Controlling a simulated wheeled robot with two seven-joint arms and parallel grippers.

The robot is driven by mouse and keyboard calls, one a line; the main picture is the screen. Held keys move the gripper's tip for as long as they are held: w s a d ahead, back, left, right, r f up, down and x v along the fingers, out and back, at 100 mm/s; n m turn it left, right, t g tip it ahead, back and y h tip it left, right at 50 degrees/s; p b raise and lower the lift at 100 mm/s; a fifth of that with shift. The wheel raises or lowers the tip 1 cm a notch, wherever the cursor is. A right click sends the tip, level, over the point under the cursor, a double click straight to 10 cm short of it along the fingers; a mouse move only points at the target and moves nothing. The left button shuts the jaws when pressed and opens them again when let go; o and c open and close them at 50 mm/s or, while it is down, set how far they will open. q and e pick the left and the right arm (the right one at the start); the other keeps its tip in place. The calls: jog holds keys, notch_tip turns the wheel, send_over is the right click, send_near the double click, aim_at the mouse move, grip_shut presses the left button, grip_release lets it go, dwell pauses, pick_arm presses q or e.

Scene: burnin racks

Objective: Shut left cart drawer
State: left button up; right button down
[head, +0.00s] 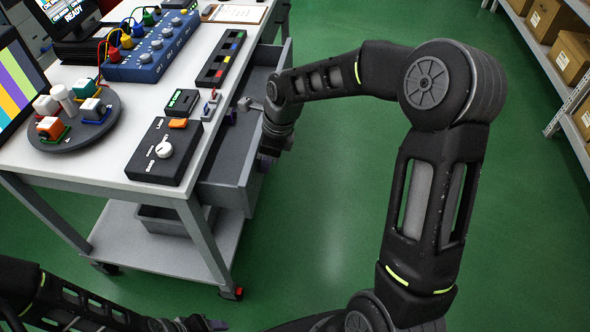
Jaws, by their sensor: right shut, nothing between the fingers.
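The grey cart drawer (222,165) at the near end of the white-topped cart (118,177) stands open, sticking out to the right from under the top. Its inside shows from above. My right gripper (265,162) is shut and empty. It points down at the outer right side of the drawer, close to its front. I cannot tell whether it touches. The gripper and wrist hide part of the drawer's front. My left gripper (204,323) is low at the bottom edge, away from the drawer, and its fingers are too unclear to read.
On the cart top are a black box with a white knob (165,150), a round dark tray (75,140), a blue knob panel (152,46) and screens. A grey bin (176,222) sits on the lower shelf. Green floor is clear to the right. Shelves with cartons (570,55) stand far right.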

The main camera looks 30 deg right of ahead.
send_over(224, 176)
jog(key=shift+d+p, duration=0.2)
jog(key=shift+p, duration=0.1)
pick_arm(q)
jog(key=shift+r, duration=0.2)
pick_arm(e)
jog(key=shift+a+r, duration=0.1)
jog(key=shift+a, duration=0.1)
